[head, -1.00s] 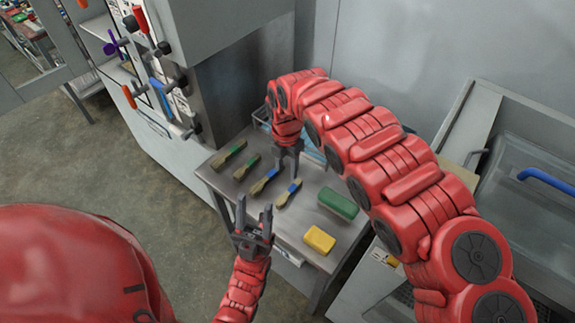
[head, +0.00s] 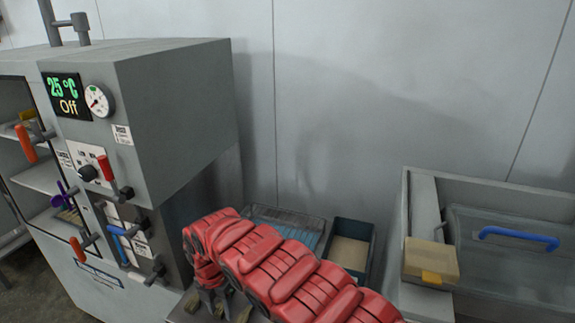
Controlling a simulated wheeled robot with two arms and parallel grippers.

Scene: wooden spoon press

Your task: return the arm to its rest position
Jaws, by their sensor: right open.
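My right arm (head: 290,275) comes in from the bottom right and reaches to the lower middle of the head view. My right gripper (head: 214,300) points down at the bottom edge, with its fingers apart, over the edge of the small table (head: 182,311). Small brownish pieces show near its fingers, too cut off to tell what they are. Most of the tabletop is hidden by my arm or below the picture. My left gripper is not in view.
The grey press (head: 180,110) stands at left; its display reads 25 °C, Off. Levers stick out from its front. A blue tray (head: 288,225) and a dark bin (head: 355,232) lie behind my arm. At right are a tan box (head: 431,260) and a clear-lidded container with a blue handle (head: 518,237).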

